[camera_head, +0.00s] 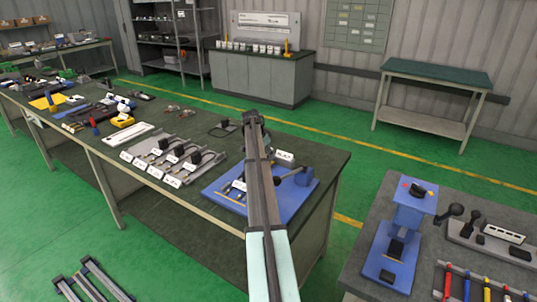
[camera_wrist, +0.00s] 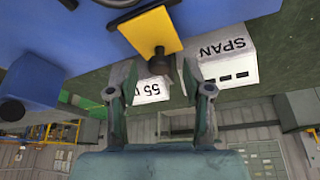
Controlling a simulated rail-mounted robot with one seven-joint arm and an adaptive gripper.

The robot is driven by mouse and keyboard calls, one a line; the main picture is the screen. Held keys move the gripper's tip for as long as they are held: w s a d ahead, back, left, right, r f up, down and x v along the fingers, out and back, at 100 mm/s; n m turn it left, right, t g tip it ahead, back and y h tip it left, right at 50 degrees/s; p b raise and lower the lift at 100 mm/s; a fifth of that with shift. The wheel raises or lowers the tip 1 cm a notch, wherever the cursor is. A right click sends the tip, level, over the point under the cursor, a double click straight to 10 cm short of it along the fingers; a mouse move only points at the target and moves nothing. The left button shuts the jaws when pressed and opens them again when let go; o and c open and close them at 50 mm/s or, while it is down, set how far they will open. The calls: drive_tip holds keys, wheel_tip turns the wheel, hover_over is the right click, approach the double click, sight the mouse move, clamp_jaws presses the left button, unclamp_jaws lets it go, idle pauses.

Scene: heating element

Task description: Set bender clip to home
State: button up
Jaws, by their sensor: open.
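A blue bender-like fixture (camera_head: 297,206) lies on the near end of the long bench, partly hidden behind my arm. It has a dark lever with a round knob (camera_head: 282,177). In the wrist view a blue surface (camera_wrist: 220,16) fills the top, with a yellow plate (camera_wrist: 152,30) and a dark knob-ended post below it. In the head view my gripper (camera_head: 252,118) is small, at the far end of my arm. I cannot tell which part is the clip.
A grey tray with labelled parts (camera_head: 165,160) is left of the fixture. A second blue device (camera_head: 395,240) stands on the right-hand bench. Green floor lies between the benches.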

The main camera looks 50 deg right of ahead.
drive_tip(key=shift+s+d+f, duration=0.1)
drive_tip(key=shift+d+f, duration=0.15)
drive_tip(key=shift+f, duration=0.35)
clamp_jaws()
drive_tip(key=shift+s+a+b, duration=0.15)
drive_tip(key=shift+a+b, duration=0.3)
drive_tip(key=shift+a, duration=0.95)
drive_tip(key=shift+s+a+b, duration=0.1)
drive_tip(key=shift+a+b, duration=0.3)
drive_tip(key=shift+a, duration=0.95)
unclamp_jaws()
drive_tip(key=v, duration=1.2)
drive_tip(key=shift+r, duration=0.1)
